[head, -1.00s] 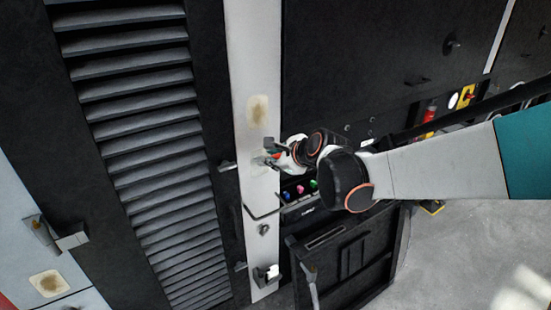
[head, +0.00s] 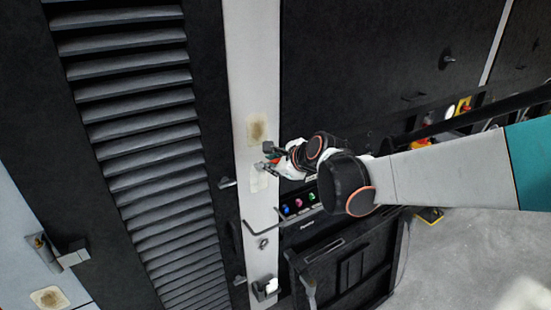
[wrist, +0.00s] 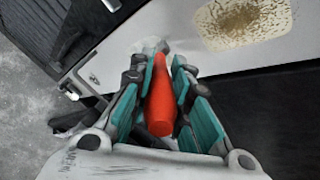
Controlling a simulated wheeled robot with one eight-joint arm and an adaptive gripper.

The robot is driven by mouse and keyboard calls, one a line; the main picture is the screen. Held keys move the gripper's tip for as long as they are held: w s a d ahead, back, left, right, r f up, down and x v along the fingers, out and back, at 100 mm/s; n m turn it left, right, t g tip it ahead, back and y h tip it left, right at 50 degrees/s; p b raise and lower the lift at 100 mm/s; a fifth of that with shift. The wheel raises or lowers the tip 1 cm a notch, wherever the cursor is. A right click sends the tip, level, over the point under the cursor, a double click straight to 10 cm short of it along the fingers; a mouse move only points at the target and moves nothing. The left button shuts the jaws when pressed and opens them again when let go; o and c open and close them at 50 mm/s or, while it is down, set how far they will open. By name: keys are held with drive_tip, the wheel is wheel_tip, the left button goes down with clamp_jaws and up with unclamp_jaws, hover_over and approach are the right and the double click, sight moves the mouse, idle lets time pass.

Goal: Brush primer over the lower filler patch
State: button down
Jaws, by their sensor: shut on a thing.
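My gripper (head: 270,158) is shut on a red-handled brush (wrist: 162,108), whose handle lies between the teal finger pads in the wrist view. The brush's tip end points at the white panel strip (head: 252,60). An upper brown-stained filler patch (head: 257,129) sits on the strip, above the gripper; it also shows at the top right of the wrist view (wrist: 242,20). A lower, pale cream patch (head: 258,181) lies just below my fingertips. Whether the bristles touch the strip cannot be told.
A black louvred panel (head: 140,150) stands left of the strip. A bent handle (head: 262,224) and a latch (head: 265,289) jut out below the lower patch. Another stained patch (head: 48,298) is at bottom left. Open grey floor (head: 450,260) lies at right.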

drive_tip(key=s+d, duration=0.3)
drive_tip(key=s, duration=0.2)
drive_tip(key=shift+d, duration=0.2)
drive_tip(key=shift+s, duration=0.1)
idle(0.4)
drive_tip(key=shift+s+d+p, duration=0.4)
drive_tip(key=shift+s+d, duration=0.4)
drive_tip(key=shift+s, duration=0.3)
drive_tip(key=w+d+f+b, duration=0.1)
drive_tip(key=w+f+b, duration=0.2)
drive_tip(key=f+b, duration=0.6)
drive_tip(key=w+a+f+p, duration=0.2)
drive_tip(key=w+a, duration=0.1)
drive_tip(key=w, duration=0.2)
drive_tip(key=shift+p, duration=0.4)
drive_tip(key=shift+w+a, duration=0.3)
drive_tip(key=shift+w, duration=0.25)
idle(0.4)
drive_tip(key=shift+r, duration=0.15)
